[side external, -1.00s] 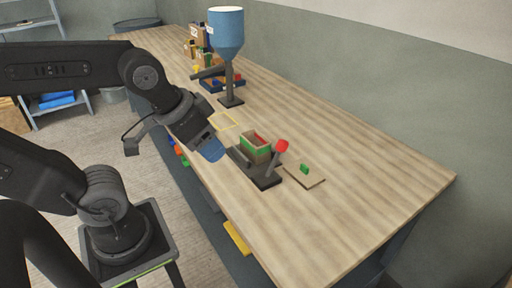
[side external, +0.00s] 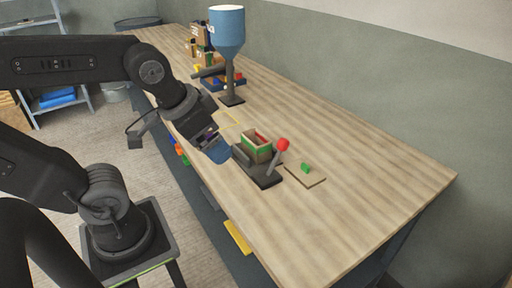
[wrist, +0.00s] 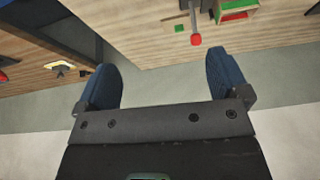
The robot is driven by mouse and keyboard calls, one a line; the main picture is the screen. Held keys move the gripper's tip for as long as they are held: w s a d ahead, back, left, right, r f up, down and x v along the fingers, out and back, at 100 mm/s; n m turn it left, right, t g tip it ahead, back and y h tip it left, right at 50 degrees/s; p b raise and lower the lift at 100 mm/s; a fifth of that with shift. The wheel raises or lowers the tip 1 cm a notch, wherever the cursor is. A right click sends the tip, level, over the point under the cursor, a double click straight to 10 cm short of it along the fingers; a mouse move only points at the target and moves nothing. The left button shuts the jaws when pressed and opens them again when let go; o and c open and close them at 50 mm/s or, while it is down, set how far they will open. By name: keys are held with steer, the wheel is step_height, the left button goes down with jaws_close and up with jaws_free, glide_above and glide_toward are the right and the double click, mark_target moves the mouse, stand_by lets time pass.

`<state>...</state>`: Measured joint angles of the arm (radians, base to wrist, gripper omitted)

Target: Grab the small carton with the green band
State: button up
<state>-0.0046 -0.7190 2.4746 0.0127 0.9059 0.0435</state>
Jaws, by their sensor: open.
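The small open-topped carton with the green band (side external: 257,148) sits upright in a dark grey fixture (side external: 266,180) on the wooden bench. Its green and tan side also shows at the top right edge of the wrist view (wrist: 236,7), partly cut off. My gripper (side external: 220,152) is just left of the carton in the side view, at the bench's near edge. Its blue fingers are apart with nothing between them, as the wrist view shows (wrist: 165,65). The near finger hides part of the other one in the side view.
A lever with a red ball (side external: 282,145) rises from the fixture, right beside the carton. A green block (side external: 305,168) lies on a thin board (side external: 317,180) to the right. A blue hopper on a stand (side external: 226,32) is behind. The bench's right part is clear.

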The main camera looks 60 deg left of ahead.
steer(key=w+a+m+g+y, duration=0.2)
steer(key=w+a+m, duration=0.3)
steer(key=w, duration=0.5)
steer(key=m+g+y, duration=0.3)
steer(key=m+g, duration=0.1)
steer(key=m, duration=0.8)
glide_above(256, 138)
steer(key=s+d, duration=0.2)
steer(key=d, duration=0.4)
step_height(256, 138, down, 15)
steer(key=shift+h, duration=0.3)
steer(key=shift+s+x, duration=0.2)
steer(key=shift+x, duration=2.55)
steer(key=shift+f, duration=0.25)
steer(key=c, duration=1)
steer(key=shift+r, duration=0.1)
